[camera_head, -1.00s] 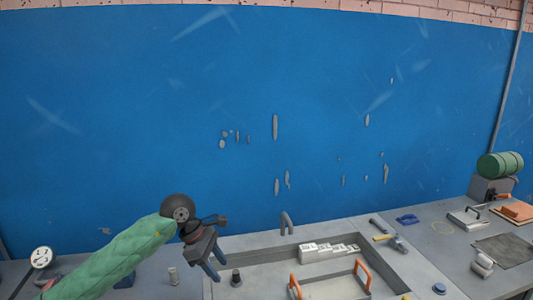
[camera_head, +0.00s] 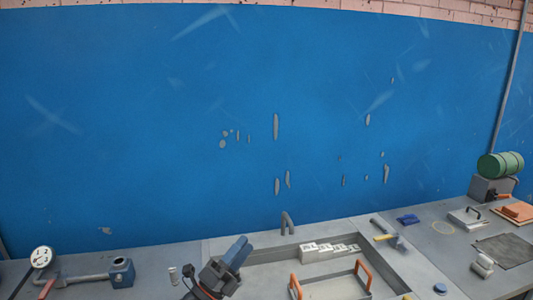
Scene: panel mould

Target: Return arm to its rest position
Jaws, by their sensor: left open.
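My left gripper (camera_head: 238,252) shows at the bottom, left of centre, over the left edge of the sunken mould. Its blue-tipped fingers point up and to the right, and it is open with nothing seen between the fingers. Most of its arm is below the picture's edge. My right gripper is not in view.
The mould recess (camera_head: 265,249) holds a white block (camera_head: 315,253) and a tray with orange handles (camera_head: 361,271). A gauge (camera_head: 41,257) and a blue block (camera_head: 122,272) stand left. A hammer (camera_head: 385,232) and a green cylinder (camera_head: 500,165) are at right.

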